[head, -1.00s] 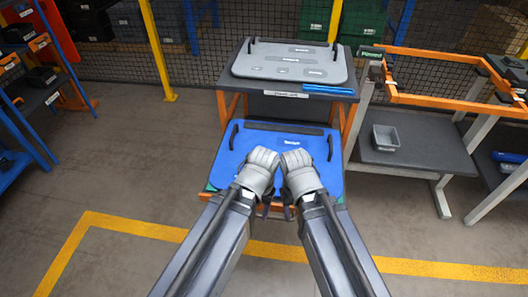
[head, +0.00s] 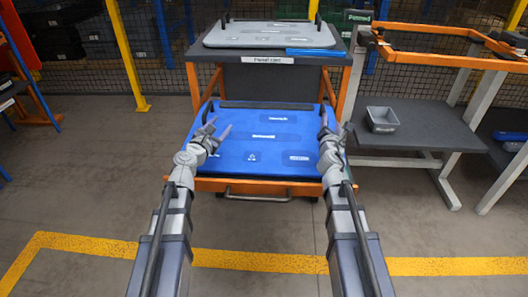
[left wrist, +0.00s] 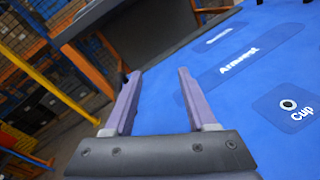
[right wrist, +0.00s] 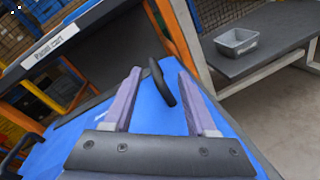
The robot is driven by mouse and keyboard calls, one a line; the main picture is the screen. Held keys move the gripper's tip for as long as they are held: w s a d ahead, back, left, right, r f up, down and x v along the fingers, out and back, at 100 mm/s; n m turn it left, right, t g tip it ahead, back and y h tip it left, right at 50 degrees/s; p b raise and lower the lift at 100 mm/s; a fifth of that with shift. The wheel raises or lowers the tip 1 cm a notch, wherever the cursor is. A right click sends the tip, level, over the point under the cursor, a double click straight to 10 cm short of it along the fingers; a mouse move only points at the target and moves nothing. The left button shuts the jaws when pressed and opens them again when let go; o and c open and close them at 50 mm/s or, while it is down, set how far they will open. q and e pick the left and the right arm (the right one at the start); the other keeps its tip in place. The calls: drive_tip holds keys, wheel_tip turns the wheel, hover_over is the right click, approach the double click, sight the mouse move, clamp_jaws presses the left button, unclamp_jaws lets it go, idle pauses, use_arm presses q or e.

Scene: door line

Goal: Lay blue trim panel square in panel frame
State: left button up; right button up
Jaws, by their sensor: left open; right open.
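The blue trim panel (head: 265,147) lies on the lower shelf of the panel cart, with black handles at its left and right sides. My left gripper (head: 216,130) is open near the panel's left handle. In the left wrist view, its fingers (left wrist: 155,95) point along the panel's left edge, with no handle between them. My right gripper (head: 332,131) is open at the panel's right side. In the right wrist view, the black right handle (right wrist: 162,82) shows between its open fingers (right wrist: 158,95). The orange panel frame (head: 440,58) stands on a stand at the right.
A grey panel (head: 270,36) lies on the cart's top shelf beside a blue bar (head: 315,52). A grey bin (head: 381,119) sits on the stand's dark shelf (head: 425,135). A wire fence stands behind. The floor in front, with yellow lines, is clear.

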sight(203, 118)
use_arm(q)
drive_tip(key=a+f+n+y+b, duration=0.1)
drive_tip(key=a+n, duration=0.1)
drive_tip(key=w+a+f+n+t+y, duration=0.1)
drive_tip(key=a+n, duration=0.1)
drive_tip(key=a, duration=0.1)
drive_tip(key=w+a+n+y+b, duration=0.1)
drive_tip(key=a+n, duration=0.1)
drive_tip(key=shift+a+f+n+t+b, duration=0.15)
drive_tip(key=shift+f+n+t+b, duration=0.15)
drive_tip(key=shift+f+t+b, duration=0.1)
use_arm(e)
drive_tip(key=f+n, duration=0.1)
drive_tip(key=w+f+n+y, duration=0.1)
drive_tip(key=n, duration=0.1)
drive_tip(key=f+n+t+y, duration=0.1)
drive_tip(key=n, duration=0.1)
drive_tip(key=shift+w+a, duration=0.15)
drive_tip(key=shift+w, duration=0.15)
use_arm(q)
drive_tip(key=shift+w+a+n+y, duration=0.1)
drive_tip(key=shift+a+n+y, duration=0.4)
use_arm(e)
drive_tip(key=shift+n+y, duration=0.3)
drive_tip(key=shift+n, duration=0.3)
drive_tip(key=shift+w, duration=0.1)
